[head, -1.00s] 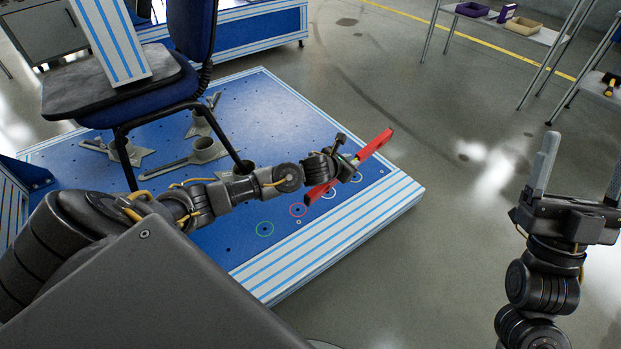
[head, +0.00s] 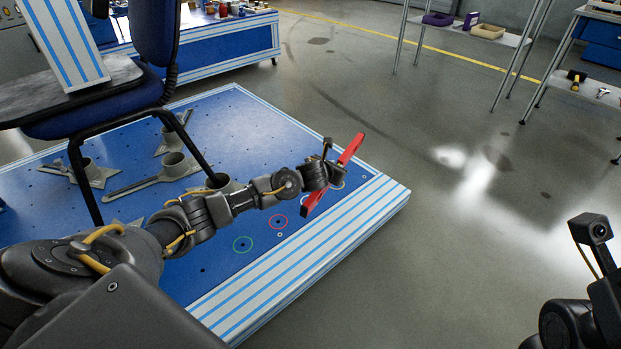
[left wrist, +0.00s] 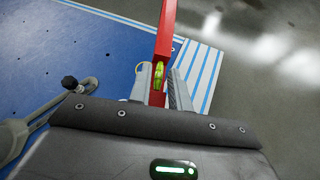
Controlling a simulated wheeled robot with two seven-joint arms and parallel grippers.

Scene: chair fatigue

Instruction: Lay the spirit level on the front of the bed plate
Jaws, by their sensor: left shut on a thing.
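The red spirit level (head: 351,148) is held at a slant above the front right part of the blue bed plate (head: 235,125). My left gripper (head: 333,173) is shut on its middle. In the left wrist view the level (left wrist: 166,32) runs up between the two fingers (left wrist: 158,88), its yellow-green vial showing. The plate's front band (head: 300,258) has white and light blue stripes. A gap between level and plate is hard to judge. Part of my right arm (head: 590,290) shows at the lower right; its fingers are not in view.
An office chair (head: 100,110) stands on the plate at left, near grey clamp fittings (head: 172,165). Shelves (head: 465,33) stand at the back right. The floor right of the plate is clear.

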